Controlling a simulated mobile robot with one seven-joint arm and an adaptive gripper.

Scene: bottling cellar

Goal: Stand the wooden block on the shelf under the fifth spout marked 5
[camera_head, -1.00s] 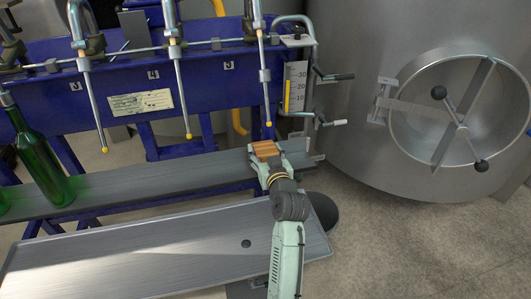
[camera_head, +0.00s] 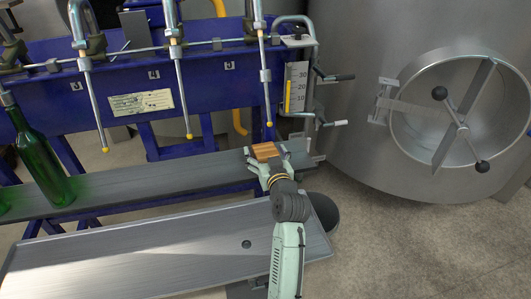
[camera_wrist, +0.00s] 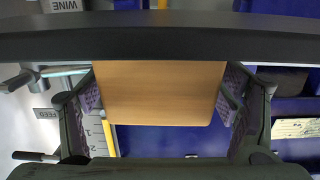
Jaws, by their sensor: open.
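The wooden block (camera_head: 265,151) is on the grey shelf (camera_head: 150,177) near its right end, below the yellow-tipped rightmost spout (camera_head: 268,100). The plate marked 5 (camera_head: 229,65) is up and to the left of that spout. My gripper (camera_head: 267,155) is open, with its fingers on either side of the block. In the wrist view the block's flat wooden face (camera_wrist: 160,92) fills the middle between the dark fingers (camera_wrist: 160,100). Whether a finger still touches the block, I cannot tell. The block's underside is hidden.
A green bottle (camera_head: 42,160) stands on the shelf at the left. A lower metal tray (camera_head: 150,255) runs in front of the shelf. A level gauge (camera_head: 297,88) and handles (camera_head: 335,77) are right of the spout. A steel tank (camera_head: 370,50) is on the right.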

